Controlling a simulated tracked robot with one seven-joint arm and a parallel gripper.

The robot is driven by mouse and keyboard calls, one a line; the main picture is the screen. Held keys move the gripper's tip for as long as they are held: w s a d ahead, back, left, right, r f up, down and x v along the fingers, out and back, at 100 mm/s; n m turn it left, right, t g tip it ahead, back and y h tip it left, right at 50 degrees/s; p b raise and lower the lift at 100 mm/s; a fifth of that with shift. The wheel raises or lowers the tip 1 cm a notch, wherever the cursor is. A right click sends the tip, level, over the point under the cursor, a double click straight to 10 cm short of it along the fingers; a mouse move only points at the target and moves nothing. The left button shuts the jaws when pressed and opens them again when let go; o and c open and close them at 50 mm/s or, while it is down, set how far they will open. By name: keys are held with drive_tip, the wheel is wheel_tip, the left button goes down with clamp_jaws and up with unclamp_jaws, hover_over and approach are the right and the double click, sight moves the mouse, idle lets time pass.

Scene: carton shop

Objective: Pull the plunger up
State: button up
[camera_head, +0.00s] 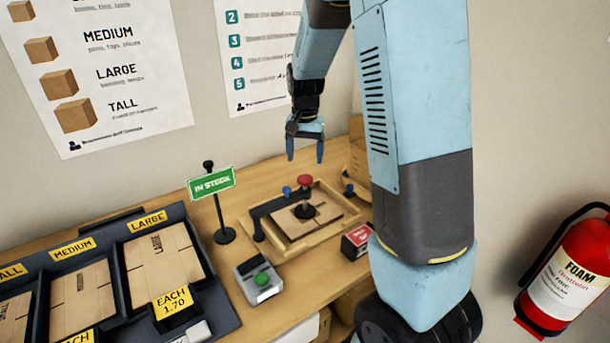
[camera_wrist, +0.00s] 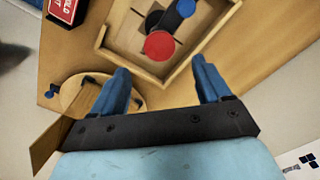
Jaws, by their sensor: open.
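The plunger has a red knob (camera_head: 305,180) on a dark shaft with a black foot, standing on flat cardboard in a wooden tray (camera_head: 262,262). A dark bar with a blue knob (camera_head: 287,191) runs beside it. In the wrist view the red knob (camera_wrist: 159,45) shows from above, ahead of the fingers. My gripper (camera_head: 305,152) is open and empty, above and slightly behind the plunger, apart from it. In the wrist view my gripper (camera_wrist: 162,80) shows two blue fingers spread wide. The lower shaft is hidden under the knob there.
A green IN STOCK sign (camera_head: 212,183) stands left of the tray. A grey box with a green button (camera_head: 262,279) sits in front. Carton bins (camera_head: 165,263) fill the left. A round wooden piece (camera_wrist: 82,97) lies near the fingers.

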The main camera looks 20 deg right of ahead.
sight(305, 178)
wheel_tip(305, 178, down, 7)
drive_tip(key=shift+f, duration=0.2)
drive_tip(key=shift+c, duration=0.2)
clamp_jaws()
drive_tip(key=shift+w+r, duration=0.1)
drive_tip(key=shift+r, duration=2.75)
drive_tip(key=shift+c, duration=1.4)
unclamp_jaws()
drive_tip(key=shift+r, duration=0.1)
drive_tip(key=o, duration=0.3)
